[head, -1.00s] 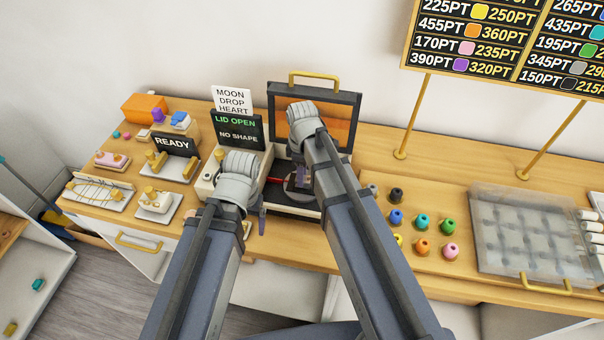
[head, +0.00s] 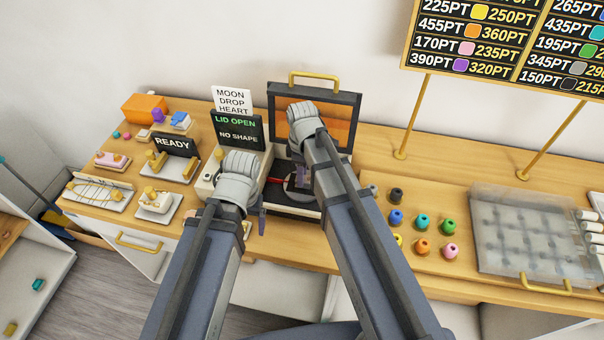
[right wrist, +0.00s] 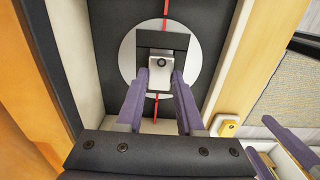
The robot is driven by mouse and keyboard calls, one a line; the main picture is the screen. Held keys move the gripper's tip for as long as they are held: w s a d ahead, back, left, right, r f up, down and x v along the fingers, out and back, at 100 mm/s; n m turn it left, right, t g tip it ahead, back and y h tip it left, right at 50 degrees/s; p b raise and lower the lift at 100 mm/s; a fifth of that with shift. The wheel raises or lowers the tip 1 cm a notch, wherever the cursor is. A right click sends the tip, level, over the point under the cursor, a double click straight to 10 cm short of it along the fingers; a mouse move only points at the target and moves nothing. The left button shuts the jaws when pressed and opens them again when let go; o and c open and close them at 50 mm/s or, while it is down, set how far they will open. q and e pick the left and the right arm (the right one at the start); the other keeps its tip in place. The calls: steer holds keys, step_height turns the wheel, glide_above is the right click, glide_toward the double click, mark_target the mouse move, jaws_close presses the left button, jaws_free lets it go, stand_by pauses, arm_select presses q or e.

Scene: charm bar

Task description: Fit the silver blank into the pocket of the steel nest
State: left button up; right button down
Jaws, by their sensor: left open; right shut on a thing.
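The silver blank (right wrist: 161,74), a small plate with a dark hole, sits between the purple fingertips of my right gripper (right wrist: 159,82) in the right wrist view. The gripper is shut on it. The dark steel nest (right wrist: 162,41) lies on a pale round disc (right wrist: 190,48), and the blank overlaps its near side. I cannot tell whether the blank is seated in the pocket or just above it. In the head view my right gripper (head: 302,178) is over the open machine and mostly hides blank and nest. My left gripper (head: 262,218) is open and empty at the machine's front left.
The machine's lid (head: 314,115) stands open behind, beside a sign (head: 237,131) reading LID OPEN, NO SHAPE. Red lines cross its dark bed. Coloured beads (head: 422,221) and a clear-lidded case (head: 530,235) are to the right. Small fixtures (head: 155,201) stand to the left.

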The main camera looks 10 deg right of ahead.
arm_select(q)
steer(key=shift+f+b, duration=0.75)
arm_select(e)
steer(key=shift+f, duration=0.8)
arm_select(q)
steer(key=shift+r, duration=0.15)
arm_select(e)
steer(key=shift+r, duration=0.2)
